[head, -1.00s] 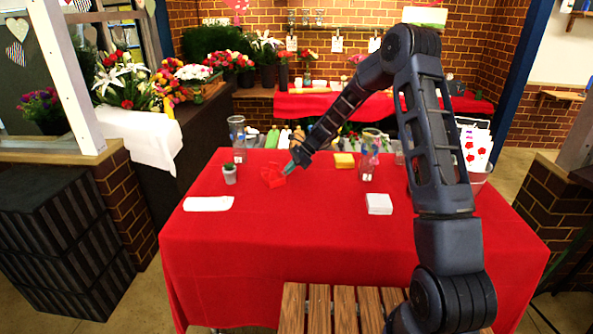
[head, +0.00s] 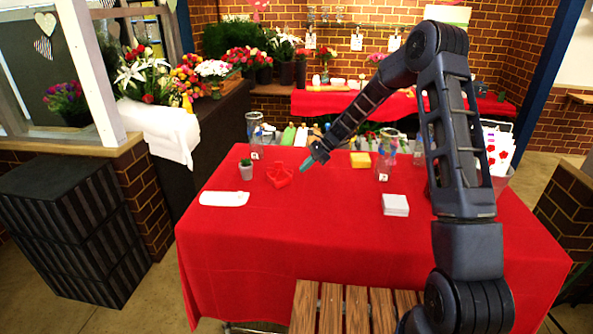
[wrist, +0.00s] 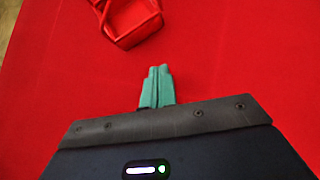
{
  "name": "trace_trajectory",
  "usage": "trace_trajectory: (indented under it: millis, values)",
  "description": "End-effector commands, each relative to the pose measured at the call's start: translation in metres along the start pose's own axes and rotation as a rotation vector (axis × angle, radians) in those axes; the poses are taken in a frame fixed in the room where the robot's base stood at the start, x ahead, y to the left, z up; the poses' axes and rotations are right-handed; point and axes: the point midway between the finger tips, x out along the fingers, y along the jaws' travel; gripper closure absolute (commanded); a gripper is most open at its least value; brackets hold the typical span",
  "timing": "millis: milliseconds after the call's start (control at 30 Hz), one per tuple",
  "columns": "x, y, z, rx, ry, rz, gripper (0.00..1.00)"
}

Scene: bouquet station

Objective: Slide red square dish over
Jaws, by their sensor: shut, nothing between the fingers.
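The red square dish (head: 279,175) sits on the red tablecloth, on the left half of the table in the head view. It also shows at the top of the wrist view (wrist: 131,22), partly cut off by the frame edge. My gripper (head: 306,165) is just to the right of the dish in the head view and apart from it. In the wrist view my gripper's green fingertips (wrist: 157,78) are together and empty, with bare cloth between them and the dish.
A small potted plant (head: 246,170) stands left of the dish, with a white flat tray (head: 224,198) in front of it. A yellow block (head: 360,160), a glass jar (head: 385,166) and a white stack (head: 395,205) are to the right. The table's front middle is clear.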

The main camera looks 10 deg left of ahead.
Motion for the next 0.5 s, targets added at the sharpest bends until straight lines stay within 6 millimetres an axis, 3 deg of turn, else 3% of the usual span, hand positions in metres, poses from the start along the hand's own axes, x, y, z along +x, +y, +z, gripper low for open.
trace_trajectory:
  millis: [200, 500]
  values:
    - [-0.045, -0.001, 0.001, -0.003, 0.001, -0.003, 1.0]
    - [-0.08, 0.0, 0.001, -0.002, 0.001, 0.0, 1.0]
